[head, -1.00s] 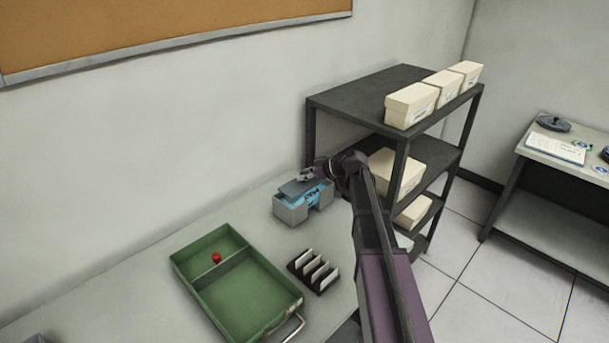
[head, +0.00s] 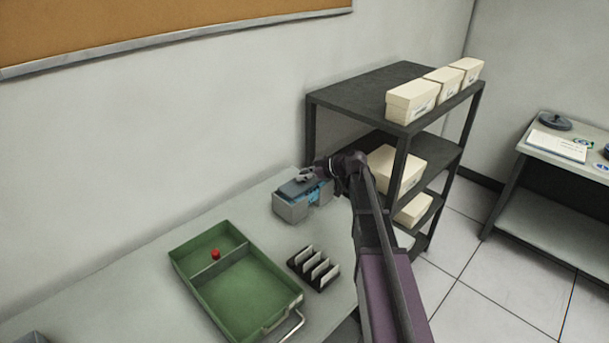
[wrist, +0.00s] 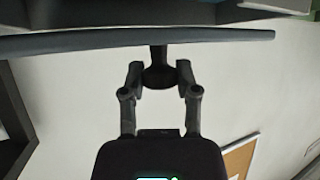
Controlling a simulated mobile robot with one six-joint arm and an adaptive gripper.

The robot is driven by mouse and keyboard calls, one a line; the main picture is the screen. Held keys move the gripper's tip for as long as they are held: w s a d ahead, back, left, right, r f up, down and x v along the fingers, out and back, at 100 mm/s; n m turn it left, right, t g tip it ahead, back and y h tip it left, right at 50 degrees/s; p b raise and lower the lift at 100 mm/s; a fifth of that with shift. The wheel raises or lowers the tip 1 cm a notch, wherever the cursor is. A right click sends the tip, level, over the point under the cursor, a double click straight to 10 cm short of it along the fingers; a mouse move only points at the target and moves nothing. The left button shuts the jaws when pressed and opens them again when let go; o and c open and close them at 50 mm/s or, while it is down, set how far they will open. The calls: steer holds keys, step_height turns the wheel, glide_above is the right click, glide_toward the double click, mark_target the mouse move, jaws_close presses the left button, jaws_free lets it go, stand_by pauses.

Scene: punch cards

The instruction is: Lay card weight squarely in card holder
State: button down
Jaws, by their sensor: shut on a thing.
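The card weight is a flat blue-grey plate (head: 294,188) with a dark knob. My gripper (head: 308,174) is shut on the knob, which shows between the fingertips in the wrist view (wrist: 160,76). There the plate (wrist: 90,42) is seen nearly edge-on as a long thin bar. The card holder (head: 291,211) is a grey open box on the table with blue cards (head: 318,193) in it. The weight is at the level of the holder's top, over the cards. Whether it touches the cards or walls cannot be told.
A green tray (head: 243,298) with a red knob-like piece (head: 216,254) lies front left. A black rack (head: 326,283) of white cards stands beside it. A dark shelf unit (head: 352,93) with cream boxes stands close behind my arm, right of the holder.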

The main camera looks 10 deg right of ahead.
mark_target(306, 181)
steer(key=shift+f, duration=0.1)
steer(key=shift+f+b, duration=1.5)
steer(key=shift+b, duration=0.05)
steer(key=shift+c, duration=1.3)
jaws_free()
